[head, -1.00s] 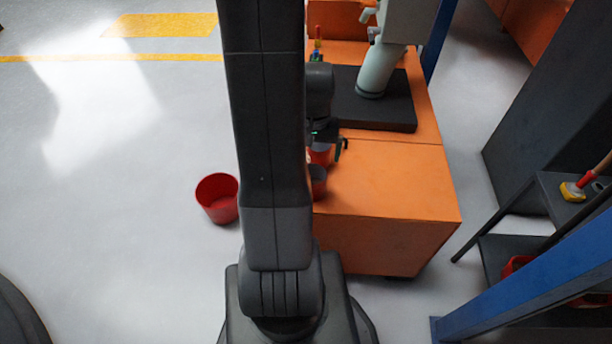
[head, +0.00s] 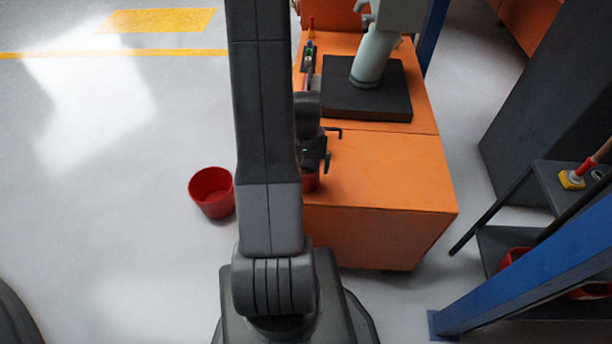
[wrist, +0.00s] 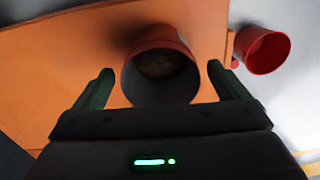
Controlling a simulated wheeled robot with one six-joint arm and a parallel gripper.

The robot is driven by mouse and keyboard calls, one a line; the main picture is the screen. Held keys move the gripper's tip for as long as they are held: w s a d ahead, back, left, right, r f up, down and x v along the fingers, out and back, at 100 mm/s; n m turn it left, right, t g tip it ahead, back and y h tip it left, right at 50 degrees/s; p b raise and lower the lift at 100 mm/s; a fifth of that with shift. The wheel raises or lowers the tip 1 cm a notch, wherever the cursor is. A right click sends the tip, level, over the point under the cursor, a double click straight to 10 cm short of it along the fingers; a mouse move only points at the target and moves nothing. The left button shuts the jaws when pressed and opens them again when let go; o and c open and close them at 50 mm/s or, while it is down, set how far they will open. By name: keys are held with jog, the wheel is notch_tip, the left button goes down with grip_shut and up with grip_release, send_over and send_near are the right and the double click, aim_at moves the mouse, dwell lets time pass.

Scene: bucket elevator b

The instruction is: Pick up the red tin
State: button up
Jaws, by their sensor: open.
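The red tin (wrist: 151,49) is open-topped with a dark inside and stands on the orange cabinet top. In the wrist view it lies between and slightly ahead of the two finger tips, with a gap on each side. My gripper (wrist: 160,69) is open and empty. In the head view the gripper (head: 322,156) is over the cabinet's left edge, partly behind my arm. A sliver of red (head: 311,182) shows just below it; most of the tin is hidden there.
A red bucket (head: 213,194) stands on the floor left of the orange cabinet (head: 385,175); it also shows in the wrist view (wrist: 263,50). A grey machine column on a dark base (head: 367,92) stands at the back. A dark shelf (head: 565,184) and blue post are at right.

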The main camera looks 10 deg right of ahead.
aim_at(310, 168)
jog(key=f, duration=0.4)
jog(key=shift+w+f, duration=0.2)
jog(key=shift+f, duration=0.2)
jog(key=c, duration=1.5)
